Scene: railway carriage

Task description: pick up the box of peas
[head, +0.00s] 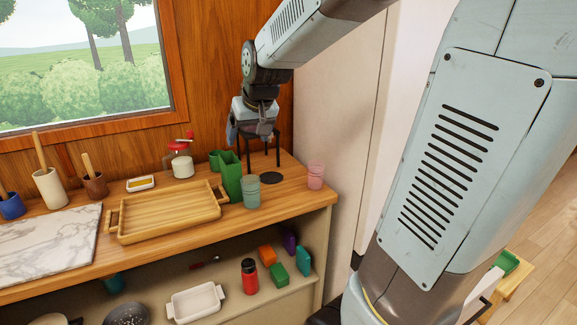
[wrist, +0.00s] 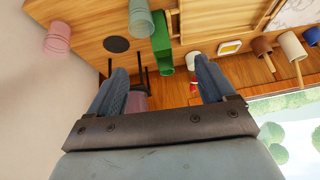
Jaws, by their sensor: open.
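No label for peas is readable. A small green box (head: 279,275) stands on the lower shelf, among similar orange (head: 267,256), teal (head: 303,261) and purple (head: 290,242) boxes. I cannot tell for certain which box is the peas. My gripper (head: 253,135) is open, high above the back right of the counter, well above and away from the shelf boxes. In the wrist view my gripper (wrist: 162,78) has its fingers spread. A purplish thing (wrist: 137,101) shows near the left finger; whether it lies between the fingers is unclear. The shelf boxes are not seen there.
The wooden counter (head: 85,268) overhangs the shelf. On it are a tall green container (head: 231,178), a grey-green cup (head: 250,193), a pink cup (head: 316,176), a wooden tray (head: 165,213) and a dark-legged stand (head: 279,150). A red bottle (head: 249,278) and white dish (head: 196,302) stand on the shelf.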

